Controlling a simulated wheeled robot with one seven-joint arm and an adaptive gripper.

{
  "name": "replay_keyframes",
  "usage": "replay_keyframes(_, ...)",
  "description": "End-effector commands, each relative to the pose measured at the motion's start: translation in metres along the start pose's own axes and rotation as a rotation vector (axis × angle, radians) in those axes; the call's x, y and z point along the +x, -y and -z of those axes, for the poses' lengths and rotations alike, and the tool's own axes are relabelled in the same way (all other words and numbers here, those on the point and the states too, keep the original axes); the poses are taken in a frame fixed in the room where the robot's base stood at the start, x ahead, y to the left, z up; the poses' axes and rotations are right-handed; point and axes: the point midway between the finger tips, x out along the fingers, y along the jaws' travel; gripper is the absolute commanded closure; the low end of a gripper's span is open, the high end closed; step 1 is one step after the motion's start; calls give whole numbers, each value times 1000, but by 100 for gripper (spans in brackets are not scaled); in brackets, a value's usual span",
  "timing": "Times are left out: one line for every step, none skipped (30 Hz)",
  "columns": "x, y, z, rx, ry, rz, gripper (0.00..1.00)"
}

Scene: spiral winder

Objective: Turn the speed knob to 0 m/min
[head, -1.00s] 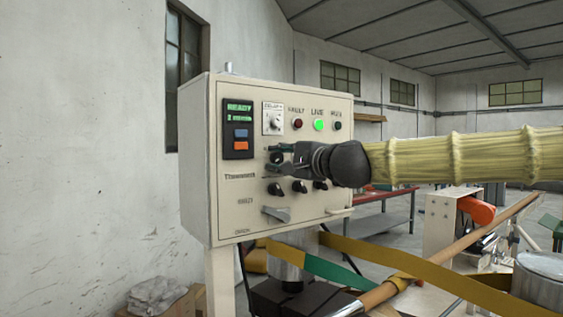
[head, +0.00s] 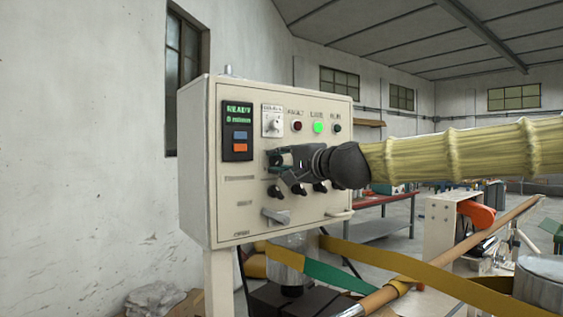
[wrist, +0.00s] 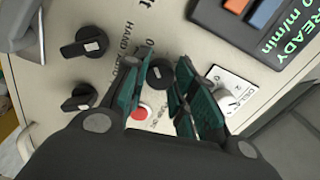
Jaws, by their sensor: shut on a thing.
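The control panel (head: 228,200) is a cream box on a post. Its display (head: 238,113) shows READY with 0 m/min below; the same 0 m/min shows in the wrist view (wrist: 285,35). My gripper (head: 277,165) reaches in from the right to the panel's middle. In the wrist view my gripper (wrist: 160,66) has its green-padded fingers either side of the black speed knob (wrist: 160,73) and is shut on it. The fingers and wrist hide much of this knob in the head view. The scale marks around the knob are mostly hidden.
A small knob on a white plate (head: 272,120) sits above my gripper, beside a lit green lamp (head: 318,127). Black selector knobs (wrist: 85,42) lie below. A grey lever (head: 276,215) juts out lower down. A yellow band (head: 430,282) crosses the front right.

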Motion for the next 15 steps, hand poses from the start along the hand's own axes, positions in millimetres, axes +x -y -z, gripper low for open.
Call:
replay_keyframes(0, 3, 2, 0, -4, 4, 97)
replay_keyframes(0, 3, 2, 0, -4, 4, 70)
replay_keyframes(0, 3, 2, 0, -4, 4, 63)
replay_keyframes(0, 3, 2, 0, -4, 4, 57)
replay_keyframes(0, 3, 2, 0, -3, 4, 52)
replay_keyframes(0, 2, 1, 0, -3, 3, 51)
replay_keyframes(0, 2, 1, 0, -2, 3, 51)
replay_keyframes(0, 2, 1, 1, -2, 3, 51)
replay_keyframes(0, 2, 1, 1, -2, 2, 51)
replay_keyframes(0, 2, 1, 1, -1, 2, 51)
replay_keyframes(0, 2, 1, 1, -1, 2, 51)
replay_keyframes(0, 1, 0, 1, -1, 2, 51)
replay_keyframes(0, 1, 0, 1, -1, 2, 51)
replay_keyframes(0, 1, 0, 1, -1, 2, 51)
replay_keyframes(-1, 1, 0, 1, -1, 2, 51)
